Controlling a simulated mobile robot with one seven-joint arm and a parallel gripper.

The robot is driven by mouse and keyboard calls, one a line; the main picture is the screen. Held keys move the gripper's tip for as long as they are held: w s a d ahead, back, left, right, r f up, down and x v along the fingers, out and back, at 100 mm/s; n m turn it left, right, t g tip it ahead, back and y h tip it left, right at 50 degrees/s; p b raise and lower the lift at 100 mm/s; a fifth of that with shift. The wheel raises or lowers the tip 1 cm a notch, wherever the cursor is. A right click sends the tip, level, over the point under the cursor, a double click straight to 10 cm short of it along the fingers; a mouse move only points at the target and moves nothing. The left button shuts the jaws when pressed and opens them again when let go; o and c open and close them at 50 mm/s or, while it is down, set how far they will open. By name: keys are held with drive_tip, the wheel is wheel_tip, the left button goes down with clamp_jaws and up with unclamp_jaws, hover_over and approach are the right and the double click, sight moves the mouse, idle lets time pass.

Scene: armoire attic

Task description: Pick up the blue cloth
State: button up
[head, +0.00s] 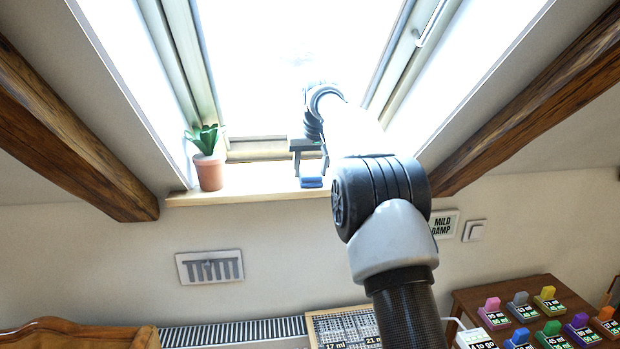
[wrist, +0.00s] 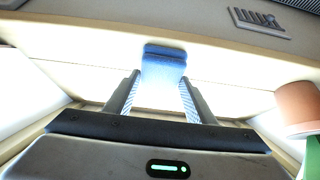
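The blue cloth (head: 311,182) is a small folded piece at the front edge of the window sill (head: 250,194). In the wrist view the blue cloth (wrist: 164,54) lies just past my fingertips, roughly centred between them, with a pale, glaring area nearer my palm. My gripper (head: 309,158) is above the sill, close over the cloth in the head view. I cannot tell whether a finger touches the cloth.
A potted plant (head: 209,172) stands on the sill to the left in the head view; its pot (wrist: 298,106) is at right in the wrist view. Wooden beams (head: 60,130) slope on both sides. A wall vent (head: 210,267) is below. Coloured blocks (head: 520,308) stand lower right.

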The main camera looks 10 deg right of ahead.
sight(311, 174)
drive_tip(key=shift+c, duration=1.1)
drive_tip(key=shift+s+r, duration=0.35)
drive_tip(key=shift+r, duration=0.05)
wheel_tip(311, 174, up, 5)
drive_tip(key=shift+r+p, duration=0.1)
drive_tip(key=shift+p, duration=1.1)
drive_tip(key=shift+f+b, duration=0.2)
drive_tip(key=shift+b, duration=0.2)
drive_tip(key=shift+r, duration=0.65)
drive_tip(key=s+b, duration=1.5)
drive_tip(key=s, duration=0.4)
drive_tip(key=shift+s, duration=0.2)
drive_tip(key=shift+w, duration=0.1)
